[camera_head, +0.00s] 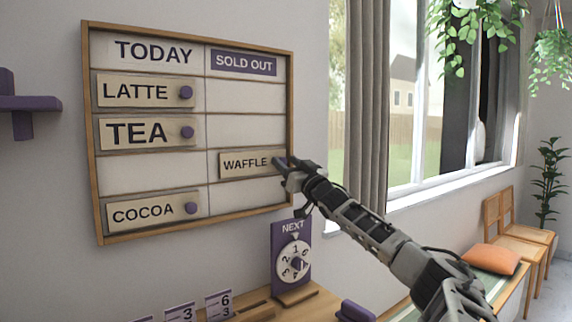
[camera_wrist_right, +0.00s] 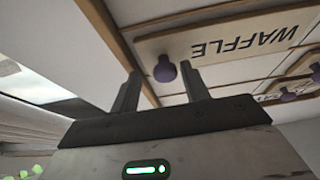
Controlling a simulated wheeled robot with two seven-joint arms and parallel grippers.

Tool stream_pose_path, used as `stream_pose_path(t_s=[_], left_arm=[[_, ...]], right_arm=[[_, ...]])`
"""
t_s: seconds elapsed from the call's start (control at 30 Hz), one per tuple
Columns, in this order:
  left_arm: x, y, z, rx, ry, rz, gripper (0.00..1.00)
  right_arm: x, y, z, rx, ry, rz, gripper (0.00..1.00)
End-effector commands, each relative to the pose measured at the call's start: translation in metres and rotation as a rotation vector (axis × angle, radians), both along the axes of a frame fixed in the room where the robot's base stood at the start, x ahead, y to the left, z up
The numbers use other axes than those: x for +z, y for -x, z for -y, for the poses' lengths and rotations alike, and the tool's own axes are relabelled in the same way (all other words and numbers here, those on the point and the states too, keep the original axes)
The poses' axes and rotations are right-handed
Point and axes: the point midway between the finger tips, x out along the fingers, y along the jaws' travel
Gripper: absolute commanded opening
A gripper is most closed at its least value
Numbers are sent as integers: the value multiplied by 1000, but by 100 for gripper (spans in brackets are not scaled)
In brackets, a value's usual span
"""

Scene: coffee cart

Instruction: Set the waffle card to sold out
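The waffle card (camera_head: 245,164) is a beige card on the wall board (camera_head: 190,240). It sits in the right column, under the purple SOLD OUT header (camera_head: 243,63), level with an empty slot in the TODAY column. My right gripper (camera_head: 283,163) is at the card's right end, over its knob. In the right wrist view the waffle card (camera_wrist_right: 225,40) appears upside down. Its purple knob (camera_wrist_right: 165,70) shows between the spread fingers of my right gripper (camera_wrist_right: 160,85), nearer one finger, with a gap to the other. My left gripper is not in view.
Latte (camera_head: 135,93), tea (camera_head: 135,132) and cocoa (camera_head: 142,213) cards sit in the left column. Below the board stands a purple NEXT dial (camera_head: 293,262) on a wooden surface. A purple wall shelf (camera_head: 28,103) is at left. A curtain (camera_head: 366,110) hangs right of the board.

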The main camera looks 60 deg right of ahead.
Motion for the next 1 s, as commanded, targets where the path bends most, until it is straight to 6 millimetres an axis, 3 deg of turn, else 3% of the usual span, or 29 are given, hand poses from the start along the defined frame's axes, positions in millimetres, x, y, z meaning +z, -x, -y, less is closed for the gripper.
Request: stream_pose_path(t_s=[0.37, 0.57, 0.77, 1.0], left_arm=[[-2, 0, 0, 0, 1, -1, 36], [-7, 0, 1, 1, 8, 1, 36], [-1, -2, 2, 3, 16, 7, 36], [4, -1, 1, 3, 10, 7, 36]], right_arm=[[-3, 1, -3, 5, -1, -2, 45], [-12, 12, -9, 8, -1, -5, 45], [-19, 34, -17, 6, -3, -5, 45], [-37, 79, -33, 1, -2, -6, 45]])
